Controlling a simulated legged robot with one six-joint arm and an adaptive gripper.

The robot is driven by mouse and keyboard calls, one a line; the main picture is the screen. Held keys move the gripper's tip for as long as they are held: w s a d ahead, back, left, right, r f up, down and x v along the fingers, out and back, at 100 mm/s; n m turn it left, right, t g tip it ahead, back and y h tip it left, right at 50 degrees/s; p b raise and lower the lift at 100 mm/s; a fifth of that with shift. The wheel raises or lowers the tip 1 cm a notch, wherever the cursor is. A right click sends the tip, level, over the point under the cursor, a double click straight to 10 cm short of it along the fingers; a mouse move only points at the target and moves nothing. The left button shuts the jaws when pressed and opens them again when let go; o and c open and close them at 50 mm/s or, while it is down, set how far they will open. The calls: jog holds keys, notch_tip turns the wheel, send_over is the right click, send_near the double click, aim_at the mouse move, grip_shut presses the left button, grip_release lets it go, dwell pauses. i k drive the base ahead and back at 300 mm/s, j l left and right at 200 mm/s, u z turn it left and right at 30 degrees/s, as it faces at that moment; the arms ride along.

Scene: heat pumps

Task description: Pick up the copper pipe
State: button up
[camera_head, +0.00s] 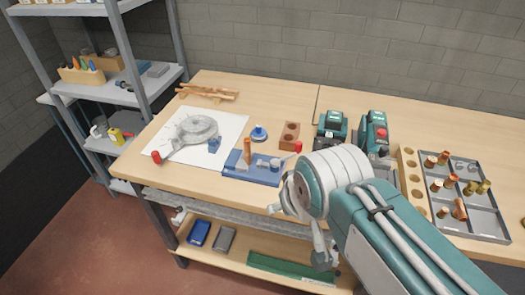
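Several long copper-brown pieces that look like pipes (207,92) lie on a small support at the back left of the workbench. A short copper-coloured cylinder (247,149) stands upright at a blue fixture (240,172) near the front edge. I cannot tell for sure which of these is the copper pipe. My gripper (326,266) hangs below my arm, in front of the bench's front edge and apart from both. It is small and partly hidden, so its opening does not show.
A grey round-headed tool (193,131) lies on white paper. A blue round object (259,133), a brown holed block (289,135) and green machines (331,129) stand mid-bench. A grey tray (471,206) holds several copper and brass fittings. Shelves (157,80) stand at left.

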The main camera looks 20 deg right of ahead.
aim_at(247, 141)
jog(key=z, duration=1.8)
jog(key=u, duration=1.7)
jog(key=i+j+z, duration=0.1)
jog(key=j, duration=0.2)
jog(key=i+j+z, duration=0.1)
jog(key=j, duration=0.2)
jog(key=i+j+z, duration=0.1)
jog(key=j, duration=0.25)
